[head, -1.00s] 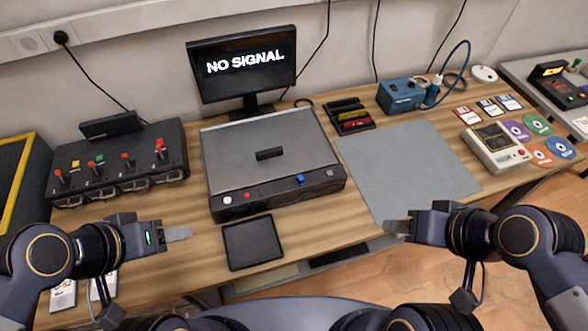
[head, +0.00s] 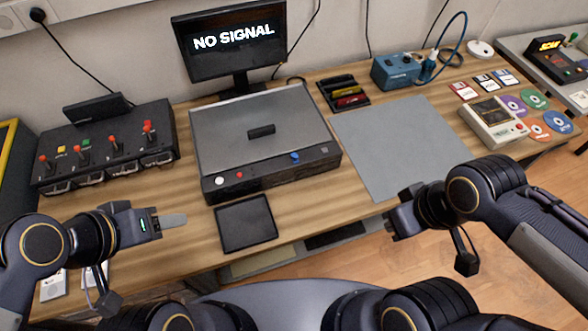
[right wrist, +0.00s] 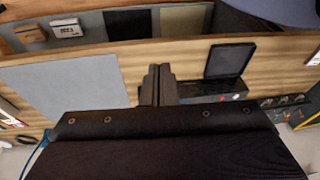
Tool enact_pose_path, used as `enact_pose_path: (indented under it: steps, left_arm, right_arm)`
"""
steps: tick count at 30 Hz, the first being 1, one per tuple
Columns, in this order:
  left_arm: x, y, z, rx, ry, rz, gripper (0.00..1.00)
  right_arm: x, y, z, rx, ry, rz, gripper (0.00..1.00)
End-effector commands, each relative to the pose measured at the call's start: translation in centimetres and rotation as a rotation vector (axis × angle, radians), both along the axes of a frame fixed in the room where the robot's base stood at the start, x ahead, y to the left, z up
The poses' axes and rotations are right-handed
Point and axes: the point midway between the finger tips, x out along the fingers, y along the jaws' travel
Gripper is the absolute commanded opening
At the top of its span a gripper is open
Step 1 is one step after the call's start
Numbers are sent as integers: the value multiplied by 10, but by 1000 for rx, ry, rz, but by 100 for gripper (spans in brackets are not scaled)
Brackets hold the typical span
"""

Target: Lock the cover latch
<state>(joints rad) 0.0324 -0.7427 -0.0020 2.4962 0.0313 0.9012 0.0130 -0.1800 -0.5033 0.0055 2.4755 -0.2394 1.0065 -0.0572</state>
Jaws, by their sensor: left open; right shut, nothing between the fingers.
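A black box with a grey hinged-looking cover (head: 235,120) sits in the middle of the bench. The cover lies down flat, with a dark handle (head: 261,131) in its middle. On the box's front face are a blue knob or latch (head: 295,157), a red button (head: 239,174) and a white button (head: 220,181). My left gripper (head: 176,220) is open and empty, left of the black tray. My right gripper (head: 390,226) is at the bench's front edge, below the grey mat. In the right wrist view its fingers (right wrist: 159,82) are shut and empty, and the box shows only partly behind them.
A black tray (head: 246,224) lies in front of the box. A grey mat (head: 372,140) lies to its right, bare. A lever panel (head: 105,148) stands at left, a monitor (head: 232,42) behind. A tester (head: 494,124), discs and a blue device (head: 396,70) are at right.

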Motion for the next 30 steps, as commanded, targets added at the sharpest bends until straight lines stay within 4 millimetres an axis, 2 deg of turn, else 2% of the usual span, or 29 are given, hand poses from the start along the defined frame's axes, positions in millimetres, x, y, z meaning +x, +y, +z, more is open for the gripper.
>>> enact_pose_path:
  steps: [1, 3, 8, 11, 13, 17, 21, 24, 27, 30]
  left_arm:
    - [0, 0, -22, 0, 0, 0, 52]
    - [0, 0, -35, 0, 0, 0, 52]
    - [0, 0, -66, 0, 0, 0, 52]
    - [0, 0, -85, 0, 0, 0, 52]
    - [0, 0, -98, 0, 0, 0, 52]
    - [0, 0, -122, 0, 0, 0, 52]
    - [0, 0, -144, 0, 0, 0, 52]
    - [0, 0, -154, 0, 0, 0, 52]
    - [0, 0, -161, 0, 0, 0, 52]
    - [0, 0, -163, 0, 0, 0, 52]
  right_arm:
    - [0, 1, -30, -100, 44, 145, 0]
    - [2, -2, -51, -245, 86, 332, 0]
    - [22, -6, -87, -601, 139, 748, 0]
    - [43, 0, -101, -840, 143, 995, 0]
    - [60, 12, -109, -1015, 130, 1161, 0]
    - [89, 51, -119, -1357, 73, 1443, 0]
    - [105, 108, -127, -1702, -29, 1671, 0]
    - [107, 146, -132, -1901, -106, 1776, 0]
    - [104, 174, -136, -2040, -172, 1838, 0]
    - [101, 190, -138, -2117, -211, 1868, 0]
